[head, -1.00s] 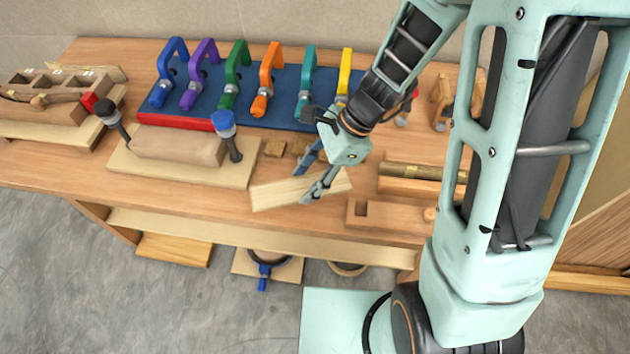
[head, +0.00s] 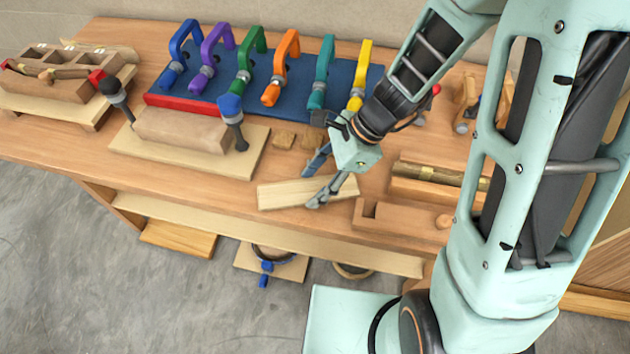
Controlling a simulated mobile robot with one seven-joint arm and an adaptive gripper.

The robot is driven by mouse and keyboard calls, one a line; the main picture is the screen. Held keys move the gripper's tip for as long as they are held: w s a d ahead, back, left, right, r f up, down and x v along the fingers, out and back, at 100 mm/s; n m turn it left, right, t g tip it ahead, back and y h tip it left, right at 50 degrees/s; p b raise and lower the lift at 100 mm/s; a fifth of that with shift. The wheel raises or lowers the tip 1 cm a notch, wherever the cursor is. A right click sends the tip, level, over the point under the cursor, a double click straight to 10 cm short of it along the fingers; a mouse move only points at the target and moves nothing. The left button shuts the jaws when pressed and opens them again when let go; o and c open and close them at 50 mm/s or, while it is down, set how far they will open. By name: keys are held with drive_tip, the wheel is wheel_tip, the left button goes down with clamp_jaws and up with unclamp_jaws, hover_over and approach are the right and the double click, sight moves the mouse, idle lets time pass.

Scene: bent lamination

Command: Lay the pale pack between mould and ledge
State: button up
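The pale pack (head: 285,195) is a flat, light wooden strip lying near the bench's front edge. My gripper (head: 315,189) is over its right half, with its two fingers spread apart. One finger is toward the pack's far side, the other over its near side. I cannot tell whether either touches it. What appears to be the mould is a brown block (head: 178,136) on a pale baseboard (head: 255,150) to the left. A black-topped and a blue-topped clamp post stand at its ends. The ledge cannot be picked out with certainty; the strip along the baseboard's front edge is bare.
Behind stands a blue rack (head: 210,98) of several coloured clamps. A brass-topped wooden piece (head: 440,174) and a notched block (head: 400,217) are on the right. A toolbox (head: 50,88) is at far left.

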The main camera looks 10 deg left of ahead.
drive_tip(key=shift+o, duration=1.1)
drive_tip(key=shift+r, duration=0.2)
drive_tip(key=shift+w+d+r+p, duration=0.1)
drive_tip(key=shift+r+p, duration=0.2)
drive_tip(key=shift+r, duration=0.05)
drive_tip(key=p+v, duration=0.1)
drive_tip(key=v, duration=1)
drive_tip(key=shift+d, duration=0.2)
